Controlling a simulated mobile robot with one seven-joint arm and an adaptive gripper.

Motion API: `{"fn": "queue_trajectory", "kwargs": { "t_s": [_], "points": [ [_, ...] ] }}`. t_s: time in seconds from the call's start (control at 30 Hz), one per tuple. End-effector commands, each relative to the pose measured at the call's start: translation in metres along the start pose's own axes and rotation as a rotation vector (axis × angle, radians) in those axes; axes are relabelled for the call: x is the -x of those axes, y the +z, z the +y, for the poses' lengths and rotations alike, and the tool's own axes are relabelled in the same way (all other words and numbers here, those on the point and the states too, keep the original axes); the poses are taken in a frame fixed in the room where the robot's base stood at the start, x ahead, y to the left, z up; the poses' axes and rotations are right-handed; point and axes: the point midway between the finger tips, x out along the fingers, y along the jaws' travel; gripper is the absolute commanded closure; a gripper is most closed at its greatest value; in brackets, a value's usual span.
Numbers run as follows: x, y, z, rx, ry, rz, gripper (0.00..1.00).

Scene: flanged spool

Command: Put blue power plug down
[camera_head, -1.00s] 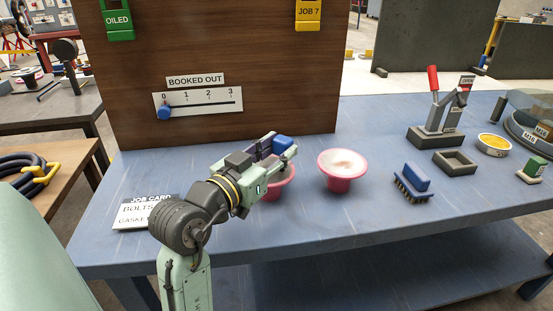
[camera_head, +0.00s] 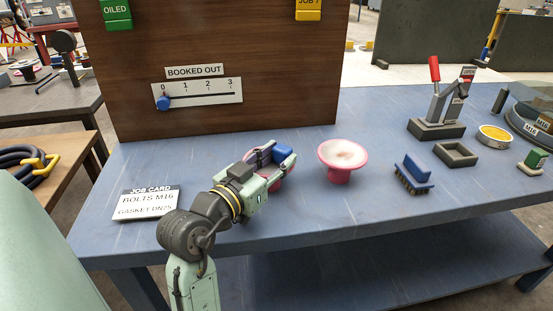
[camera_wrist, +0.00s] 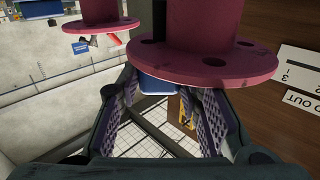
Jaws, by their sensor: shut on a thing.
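The blue power plug (camera_head: 283,152) is between the fingers of my gripper (camera_head: 284,160), over the bench in front of the brown board. In the wrist view the plug (camera_wrist: 155,86) shows as a blue block between the ribbed fingers (camera_wrist: 158,95), partly hidden by a pink flange. My gripper is shut on it. A pink flanged spool (camera_head: 289,180) is right at the gripper and mostly hidden by it; I cannot tell whether they touch. A second pink spool (camera_head: 342,160) stands upright to the right, apart from the gripper.
The blue bench (camera_head: 330,215) is clear in front of the spools. A job card (camera_head: 147,202) lies at left. A blue brush (camera_head: 414,175), a grey square tray (camera_head: 456,155), a toggle clamp (camera_head: 437,128) and a yellow tin (camera_head: 495,136) are at right. The board (camera_head: 280,75) rises behind.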

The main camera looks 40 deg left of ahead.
Motion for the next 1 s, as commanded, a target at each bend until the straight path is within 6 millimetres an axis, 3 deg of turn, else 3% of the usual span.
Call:
{"fn": "queue_trajectory", "kwargs": {
  "t_s": [0.17,0.2,0.47,0.83,1.0],
  "points": [
    [0.000,0.003,0.000,0.000,-0.001,0.000,1.00],
    [0.000,0.003,0.000,0.001,0.000,-0.001,0.66],
    [0.000,0.004,-0.001,0.003,-0.001,-0.003,0.49],
    [0.000,0.003,-0.002,0.004,-0.002,-0.004,0.47],
    [0.001,-0.013,-0.002,0.003,-0.004,-0.003,0.47]
  ]
}}
